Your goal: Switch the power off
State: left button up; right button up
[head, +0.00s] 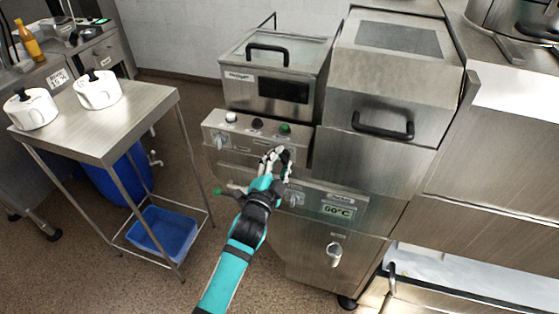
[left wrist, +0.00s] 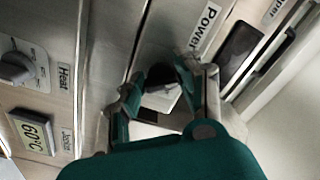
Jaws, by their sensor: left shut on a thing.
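My left gripper (head: 274,160) reaches the front of the steel appliance (head: 345,235), just below its upper control strip. In the left wrist view the two fingers of my left gripper (left wrist: 160,84) are closed around a dark knob (left wrist: 160,76) beside the "Power" label (left wrist: 206,30). In the head view the gripper hides this knob. The knob's turned position cannot be made out. My right gripper is not in view.
A 60°C display (head: 338,211) and a "Heat" dial (left wrist: 18,68) are on the same front. White, black and green knobs sit on the upper strip (head: 245,137). A steel table (head: 130,120) with two white pots (head: 97,90) stands left.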

pick_arm(q)
jog(key=shift+f+n, duration=0.15)
jog(key=shift+n, duration=0.55)
jog(key=o, duration=1.1)
jog(key=shift+o, duration=0.2)
jog(key=v, duration=1.2)
jog(key=s+a+f+n+g+y, duration=0.1)
jog(key=s+a+f+g, duration=0.2)
jog(key=f, duration=0.9)
jog(key=s+a+f+n+g+y, duration=0.15)
jog(key=s+f, duration=0.25)
jog(key=f, duration=0.7)
jog(key=s+a+f+n+g+y, duration=0.15)
jog(key=s+f+g, duration=0.25)
jog(key=f, duration=0.8)
jog(key=s+a+f+n+g, duration=0.2)
jog(key=s+a+f, duration=0.2)
jog(key=s, duration=0.6)
jog(key=s+a+f+n+g+y+b, duration=0.1)
jog(key=s+a+f+n+g, duration=0.1)
jog(key=s+a+f, duration=0.3)
jog(key=s+a+f+n+g, duration=0.2)
jog(key=s+a+f+g, duration=0.1)
jog(key=s+f, duration=0.8)
jog(key=s+a, duration=0.1)
jog(key=s, duration=0.4)
jog(key=shift+s+a+f+g+y+b, duration=0.25)
jog(key=shift+a+g+y+b, duration=0.05)
jog(key=shift+g+b, duration=0.1)
